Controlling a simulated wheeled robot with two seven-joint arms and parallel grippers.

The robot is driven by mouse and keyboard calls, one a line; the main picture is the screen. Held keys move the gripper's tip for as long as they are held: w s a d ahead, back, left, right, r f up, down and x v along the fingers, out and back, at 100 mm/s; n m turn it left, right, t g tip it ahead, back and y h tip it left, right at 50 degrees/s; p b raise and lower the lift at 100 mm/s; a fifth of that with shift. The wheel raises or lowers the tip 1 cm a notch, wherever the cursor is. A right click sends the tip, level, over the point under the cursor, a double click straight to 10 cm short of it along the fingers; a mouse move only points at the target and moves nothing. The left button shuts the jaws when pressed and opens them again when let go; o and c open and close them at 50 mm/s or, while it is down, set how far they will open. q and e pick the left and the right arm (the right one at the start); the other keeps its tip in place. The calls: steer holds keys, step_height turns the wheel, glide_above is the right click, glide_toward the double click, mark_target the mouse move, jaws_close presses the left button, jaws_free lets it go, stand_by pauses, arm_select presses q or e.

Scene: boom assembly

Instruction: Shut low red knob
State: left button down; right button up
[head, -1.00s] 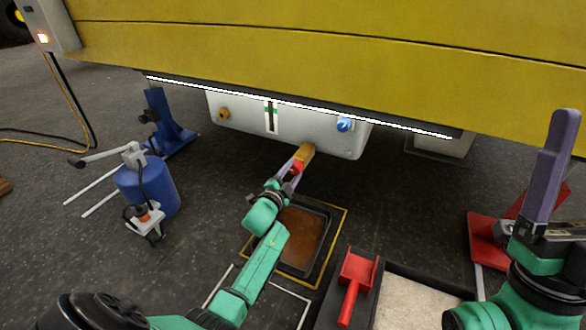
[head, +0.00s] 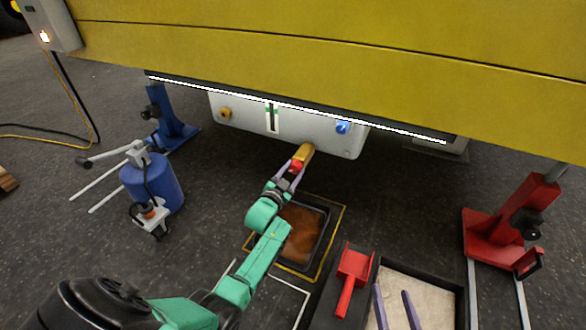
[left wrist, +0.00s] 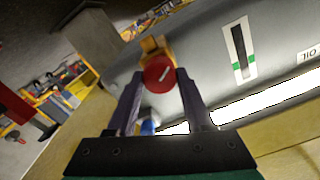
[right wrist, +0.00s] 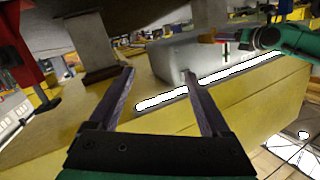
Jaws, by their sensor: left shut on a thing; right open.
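The low red knob (head: 296,165) sits on a yellow fitting (head: 304,152) under the front lower edge of the white tank (head: 255,120). My left gripper (head: 293,170) is shut on the red knob. In the left wrist view the knob's round red face (left wrist: 159,74) shows a pale slot mark and lies between the two fingers. My right gripper (head: 395,300) is open and empty at the lower right, over the sand tray. In the right wrist view its fingers (right wrist: 160,85) stand wide apart with nothing between them.
A brown-filled drip tray (head: 302,232) lies on the floor under the fitting. A red scoop (head: 352,275) rests beside the sand tray (head: 410,285). A blue drum (head: 155,185) stands left and a red jack stand (head: 505,225) right. The yellow boom (head: 330,60) hangs overhead.

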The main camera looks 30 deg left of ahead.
arm_select(q)
steer(key=shift+n+p, duration=0.35)
steer(key=shift+n, duration=0.95)
arm_select(e)
steer(key=s+f+g, duration=0.3)
steer(key=s+f, duration=0.3)
steer(key=shift+h, duration=0.3)
steer(key=shift+a, duration=0.15)
arm_select(q)
steer(key=shift+c, duration=1.4)
jaws_free()
